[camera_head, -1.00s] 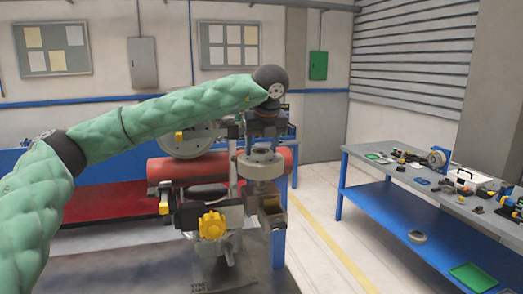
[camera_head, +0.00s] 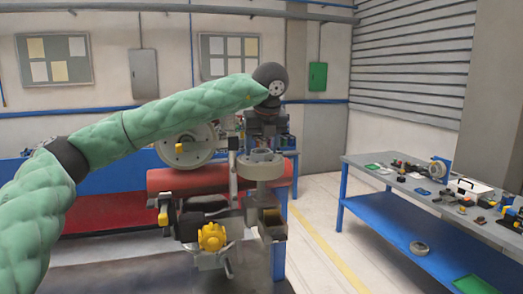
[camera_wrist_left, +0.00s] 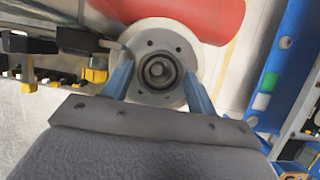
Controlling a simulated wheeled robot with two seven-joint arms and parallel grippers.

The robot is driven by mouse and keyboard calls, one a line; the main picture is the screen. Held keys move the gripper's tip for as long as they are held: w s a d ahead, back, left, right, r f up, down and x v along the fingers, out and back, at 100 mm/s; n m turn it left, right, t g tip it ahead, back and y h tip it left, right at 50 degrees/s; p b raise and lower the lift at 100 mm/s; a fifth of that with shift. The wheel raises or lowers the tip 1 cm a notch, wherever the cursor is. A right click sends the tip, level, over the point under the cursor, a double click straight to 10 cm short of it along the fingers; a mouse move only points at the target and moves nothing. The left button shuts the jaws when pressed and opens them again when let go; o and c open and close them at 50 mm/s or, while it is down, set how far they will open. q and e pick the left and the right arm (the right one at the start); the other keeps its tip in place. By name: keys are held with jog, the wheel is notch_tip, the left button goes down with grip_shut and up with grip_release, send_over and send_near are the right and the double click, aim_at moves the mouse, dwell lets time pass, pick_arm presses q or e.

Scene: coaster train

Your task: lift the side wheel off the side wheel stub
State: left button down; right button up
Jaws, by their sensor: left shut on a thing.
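The side wheel (camera_head: 261,168) is a pale grey disc, lying flat with a round hub. My left gripper (camera_head: 262,152) reaches down over it and is shut on it. In the left wrist view the blue fingers of my left gripper (camera_wrist_left: 158,84) grip opposite sides of the side wheel (camera_wrist_left: 140,47). A dark round centre shows in its hub. The side wheel stub (camera_head: 263,193) appears below the wheel as a grey post, mostly hidden. I cannot tell whether the wheel is clear of it. My right gripper is out of view.
A red cylinder (camera_head: 200,180) lies close behind the wheel. A yellow knob (camera_head: 212,237) is at the front left, and a larger upright wheel (camera_head: 185,148) stands behind. A side table (camera_head: 400,185) with small parts is at the right. The floor between is free.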

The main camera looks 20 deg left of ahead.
pick_arm(q)
jog(key=shift+r, duration=1.2)
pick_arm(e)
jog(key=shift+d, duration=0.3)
